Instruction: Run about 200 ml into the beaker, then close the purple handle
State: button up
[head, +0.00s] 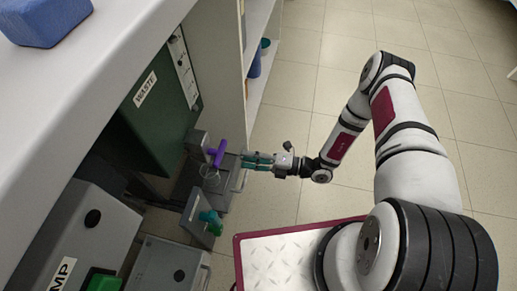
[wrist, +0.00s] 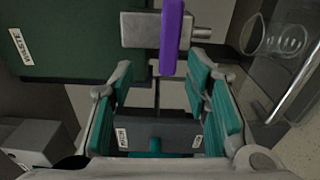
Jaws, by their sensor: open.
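The purple handle (head: 217,152) sticks out of a grey valve body below the bench. In the wrist view the handle (wrist: 172,38) runs vertically at the top centre, in front of a metal block with a short spout. The clear glass beaker (head: 211,178) stands just below the handle, and it shows at the upper right of the wrist view (wrist: 258,40). I cannot read its liquid level. My gripper (head: 244,160) is open and empty, just right of the purple handle. In the wrist view its teal fingers (wrist: 157,88) are spread apart, with the handle's lower end ahead near the gap.
A green WASTE cabinet (head: 160,108) stands behind. A blue block (head: 46,20) lies on the white bench. Floor is clear at right.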

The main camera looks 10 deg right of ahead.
aim_at(223, 154)
jog(key=shift+m+t, duration=0.4)
jog(key=shift+m, duration=0.2)
jog(key=shift+f+x, duration=0.3)
jog(key=shift+x, duration=1.15)
jog(key=shift+f+x, duration=0.25)
jog(key=shift+x, duration=1.2)
jog(key=shift+f+x, duration=0.3)
jog(key=shift+x, duration=1.1)
jog(key=shift+w, duration=0.2)
jog(key=shift+c, duration=0.5)
grip_shut()
